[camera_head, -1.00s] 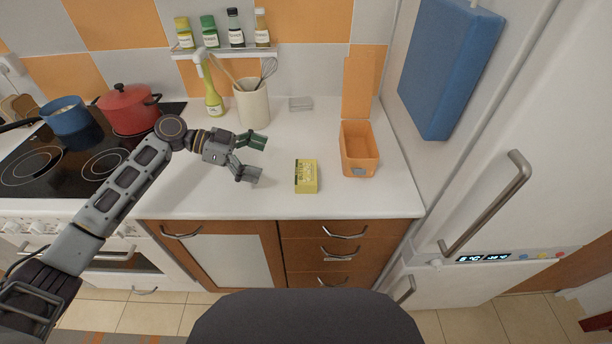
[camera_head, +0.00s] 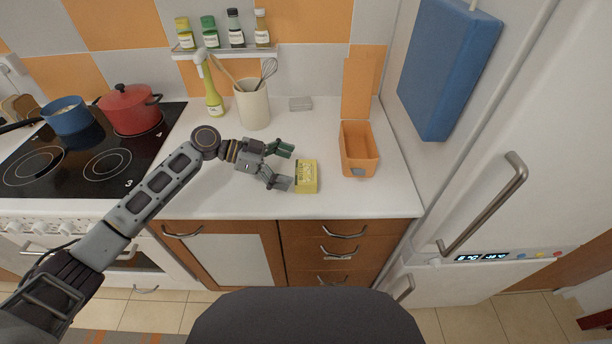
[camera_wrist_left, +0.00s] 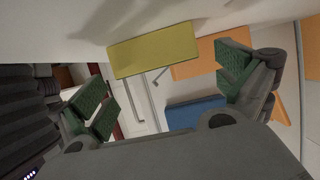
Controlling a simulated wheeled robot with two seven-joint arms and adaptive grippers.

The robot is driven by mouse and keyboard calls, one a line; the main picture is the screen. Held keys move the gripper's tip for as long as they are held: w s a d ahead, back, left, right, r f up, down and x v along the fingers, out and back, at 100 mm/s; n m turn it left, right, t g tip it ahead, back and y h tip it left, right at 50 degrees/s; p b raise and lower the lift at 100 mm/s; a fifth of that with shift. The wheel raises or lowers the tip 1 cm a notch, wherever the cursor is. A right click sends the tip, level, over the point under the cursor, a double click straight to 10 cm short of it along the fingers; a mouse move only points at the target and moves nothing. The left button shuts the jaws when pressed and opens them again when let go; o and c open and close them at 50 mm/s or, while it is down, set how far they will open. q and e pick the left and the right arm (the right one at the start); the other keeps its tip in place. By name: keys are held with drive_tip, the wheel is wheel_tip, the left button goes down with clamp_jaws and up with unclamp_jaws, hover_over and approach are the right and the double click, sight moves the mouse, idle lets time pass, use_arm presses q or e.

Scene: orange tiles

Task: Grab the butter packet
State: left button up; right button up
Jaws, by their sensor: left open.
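The yellow butter packet (camera_head: 306,177) stands on the white counter, left of the open orange box. My left gripper (camera_head: 285,167) is open just left of the packet, its fingers pointing towards it. In the left wrist view the butter packet (camera_wrist_left: 153,51) shows ahead, beyond the gap between the green-padded fingers of the left gripper (camera_wrist_left: 165,95). The packet is not between the pads in a firm hold. My right gripper is not in view.
The orange box (camera_head: 359,150) with its lid raised stands right of the packet. A utensil holder (camera_head: 252,105) and a yellow-green bottle (camera_head: 213,98) stand behind. A red pot (camera_head: 130,108) is on the stove at left. The fridge (camera_head: 520,130) bounds the right side.

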sight(305, 171)
use_arm(q)
drive_tip(key=shift+s+d+f+p, duration=0.15)
drive_tip(key=shift+d+p, duration=0.2)
drive_tip(key=shift+d, duration=0.7)
drive_tip(key=shift+x, duration=1.55)
drive_tip(key=c, duration=0.9)
